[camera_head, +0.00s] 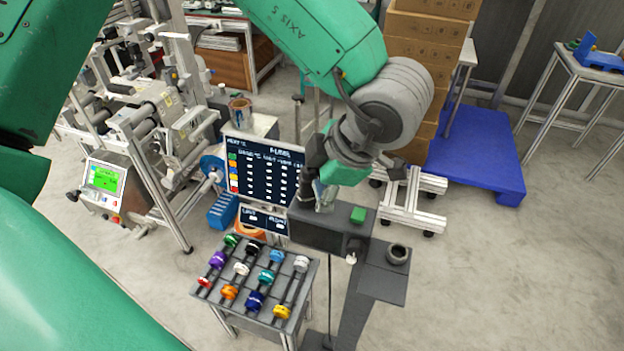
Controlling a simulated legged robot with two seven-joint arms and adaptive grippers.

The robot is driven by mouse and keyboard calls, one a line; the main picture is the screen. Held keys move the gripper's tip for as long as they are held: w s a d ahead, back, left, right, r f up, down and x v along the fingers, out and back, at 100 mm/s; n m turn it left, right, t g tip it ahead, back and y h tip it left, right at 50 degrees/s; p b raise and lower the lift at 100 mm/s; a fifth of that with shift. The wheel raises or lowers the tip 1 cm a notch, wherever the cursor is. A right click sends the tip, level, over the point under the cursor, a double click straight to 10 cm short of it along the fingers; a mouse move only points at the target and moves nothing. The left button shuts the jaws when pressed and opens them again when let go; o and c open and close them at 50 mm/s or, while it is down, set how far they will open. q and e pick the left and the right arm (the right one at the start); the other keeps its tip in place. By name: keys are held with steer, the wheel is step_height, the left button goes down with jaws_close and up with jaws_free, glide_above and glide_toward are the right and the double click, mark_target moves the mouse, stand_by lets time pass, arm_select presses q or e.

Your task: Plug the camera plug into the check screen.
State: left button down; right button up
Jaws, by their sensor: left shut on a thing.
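My left gripper (325,197) points down over the dark grey box (318,232). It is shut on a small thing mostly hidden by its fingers. I cannot tell whether that thing touches the box. A small white plug-like piece (351,258) shows at the box's front right corner; I cannot tell if it is the camera plug. A dark board with lettering and coloured squares (262,170) stands left of the gripper, a smaller dark panel (263,220) below it. Which one is the check screen is unclear. My right gripper is out of view.
A rack with several coloured reels (255,279) stands in front of the board. A dark cup-like ring (398,254) sits on a shelf at the box's right. A machine with a green display (104,177) is at left. A blue pallet (475,165) lies behind right.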

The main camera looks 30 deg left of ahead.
arm_select(q)
steer(key=c, duration=0.6)
jaws_free()
steer(key=shift+d+f, duration=0.2)
steer(key=shift+d, duration=0.05)
steer(key=shift+w+d, duration=0.15)
steer(key=shift+d+r, duration=0.15)
steer(key=shift+r, duration=0.35)
steer(key=v, duration=1.1)
steer(key=shift+w+d, duration=0.1)
steer(key=shift+d, duration=0.1)
steer(key=shift+a, duration=0.25)
